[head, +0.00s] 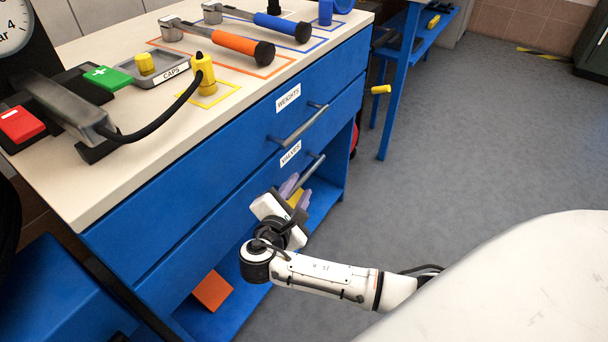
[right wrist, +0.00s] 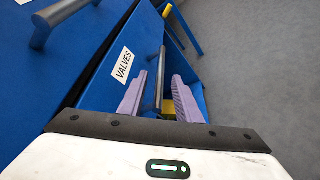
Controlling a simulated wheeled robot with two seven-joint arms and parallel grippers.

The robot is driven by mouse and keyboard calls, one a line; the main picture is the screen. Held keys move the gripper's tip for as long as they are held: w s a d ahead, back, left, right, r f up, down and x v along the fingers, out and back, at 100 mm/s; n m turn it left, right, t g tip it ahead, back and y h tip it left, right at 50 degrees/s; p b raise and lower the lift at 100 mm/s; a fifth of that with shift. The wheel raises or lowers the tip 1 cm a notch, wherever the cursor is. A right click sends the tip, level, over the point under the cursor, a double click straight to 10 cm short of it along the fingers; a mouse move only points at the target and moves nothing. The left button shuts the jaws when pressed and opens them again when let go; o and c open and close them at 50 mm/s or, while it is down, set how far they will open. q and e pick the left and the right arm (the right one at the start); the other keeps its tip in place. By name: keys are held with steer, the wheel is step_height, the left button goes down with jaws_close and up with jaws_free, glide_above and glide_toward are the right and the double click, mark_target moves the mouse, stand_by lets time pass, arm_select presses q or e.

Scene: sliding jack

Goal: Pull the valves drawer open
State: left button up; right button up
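The valves drawer (head: 205,238) is the lower blue drawer front of the workbench, marked with a white VALVES label (head: 290,153). It looks closed, roughly flush with the front above. Its grey bar handle (head: 313,170) sticks out near the label and shows in the right wrist view (right wrist: 161,70). My right gripper (head: 297,187) is in front of this drawer at the handle's near end. Its purple fingers are apart, and in the right wrist view the handle lies between them with gaps on both sides. Contact with the handle is not visible. My left gripper is not in view.
The weights drawer (head: 185,185) with its own handle (head: 300,128) is just above. The worktop (head: 130,180) holds orange and blue tools, a yellow plug and a caps tray. An orange block (head: 212,290) sits on the lower shelf. The grey floor (head: 450,150) at right is clear.

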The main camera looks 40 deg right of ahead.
mark_target(306, 177)
steer(key=b+x, duration=0.2)
steer(key=x, duration=0.6)
steer(key=shift+d+f, duration=0.1)
steer(key=shift+d, duration=0.05)
jaws_close()
